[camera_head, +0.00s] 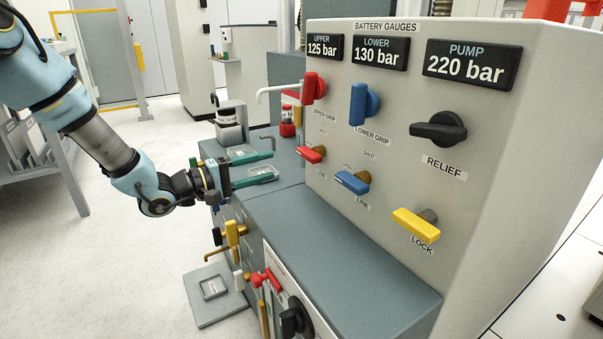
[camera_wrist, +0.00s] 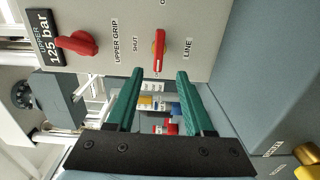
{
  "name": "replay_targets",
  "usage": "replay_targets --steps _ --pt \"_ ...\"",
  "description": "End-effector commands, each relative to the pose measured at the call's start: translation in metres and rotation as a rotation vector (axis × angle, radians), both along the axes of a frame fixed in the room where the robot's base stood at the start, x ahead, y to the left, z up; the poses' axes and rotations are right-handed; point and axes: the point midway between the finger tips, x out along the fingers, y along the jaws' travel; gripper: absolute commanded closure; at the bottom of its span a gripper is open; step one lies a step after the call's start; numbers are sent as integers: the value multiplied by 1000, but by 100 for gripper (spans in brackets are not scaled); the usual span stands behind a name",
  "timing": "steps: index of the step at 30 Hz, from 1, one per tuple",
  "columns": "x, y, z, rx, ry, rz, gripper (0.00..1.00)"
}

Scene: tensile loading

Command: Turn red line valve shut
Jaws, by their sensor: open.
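The red line valve (camera_head: 311,154) is a small red handle on the grey panel, between a SHUT label above and a LINE label below. Its handle lies roughly horizontal on the panel. In the wrist view the valve (camera_wrist: 159,50) shows beyond the fingertips, between the SHUT and LINE labels. My gripper (camera_head: 273,160) is open with two teal fingers pointing at the panel, left of the valve and apart from it. In the wrist view the gripper (camera_wrist: 160,74) has nothing between its fingers, and the valve lines up with the gap.
The red upper grip valve (camera_head: 314,88) sits just above, with its handle upright. Blue valves (camera_head: 352,182), a black relief knob (camera_head: 438,130) and a yellow lock handle (camera_head: 414,225) are to the right. A grey-blue bench top (camera_head: 330,235) lies below. Another red handle (camera_head: 266,279) is lower down.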

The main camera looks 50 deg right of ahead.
Motion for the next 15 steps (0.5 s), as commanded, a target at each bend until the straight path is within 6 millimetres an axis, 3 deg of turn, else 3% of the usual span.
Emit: replay_targets --steps 5,15 --pt "-9 -16 1 -6 9 -11 48" --pt "-31 -73 0 -6 8 -7 48"
